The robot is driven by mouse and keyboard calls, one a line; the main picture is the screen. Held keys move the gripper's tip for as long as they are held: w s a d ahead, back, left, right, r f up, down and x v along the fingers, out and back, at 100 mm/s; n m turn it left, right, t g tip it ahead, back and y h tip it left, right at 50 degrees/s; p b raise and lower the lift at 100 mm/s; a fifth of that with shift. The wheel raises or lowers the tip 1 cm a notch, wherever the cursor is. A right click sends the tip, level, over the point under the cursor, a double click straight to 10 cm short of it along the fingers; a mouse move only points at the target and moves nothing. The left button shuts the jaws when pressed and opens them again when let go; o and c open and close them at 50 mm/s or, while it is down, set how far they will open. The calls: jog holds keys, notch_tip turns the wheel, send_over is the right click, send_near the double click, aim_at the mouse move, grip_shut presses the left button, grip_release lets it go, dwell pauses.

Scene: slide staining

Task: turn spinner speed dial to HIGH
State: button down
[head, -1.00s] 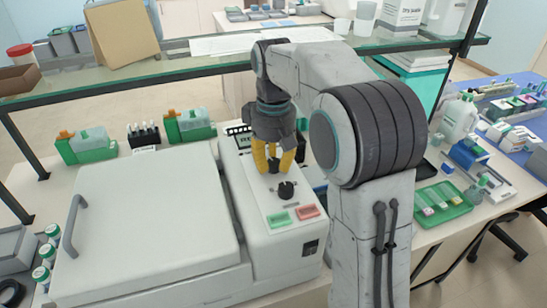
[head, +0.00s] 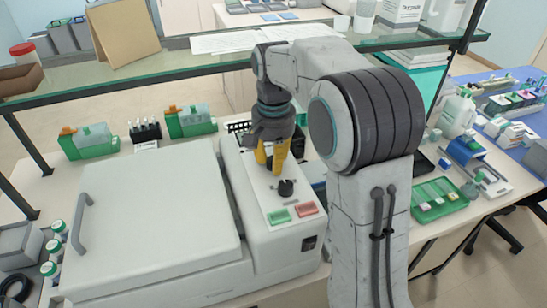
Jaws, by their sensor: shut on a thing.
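The spinner (head: 160,225) is a large white machine with a closed lid and a control panel along its right side. My gripper (head: 271,166), with yellow fingers, points down over the far part of this panel. It is shut on a dark dial, mostly hidden between the fingers. A second black dial (head: 286,188) stands free on the panel, nearer than the gripper. A green button (head: 279,217) and a red button (head: 305,209) lie in front of it. The dial markings and the setting of the held dial cannot be read.
A glass shelf (head: 190,62) crosses behind the arm. Green racks (head: 190,122) and a black tube rack (head: 145,131) stand behind the spinner. White bottles with green caps (head: 55,248) stand at left. A green tray (head: 440,199) lies at right.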

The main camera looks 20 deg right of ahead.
jog(key=shift+s+f+m, duration=0.1)
jog(key=shift+f+m, duration=0.05)
jog(key=shift+m, duration=0.35)
dwell(0.3)
jog(key=c, duration=0.9)
grip_release()
jog(key=shift+o, duration=0.2)
notch_tip(320, 180, up, 12)
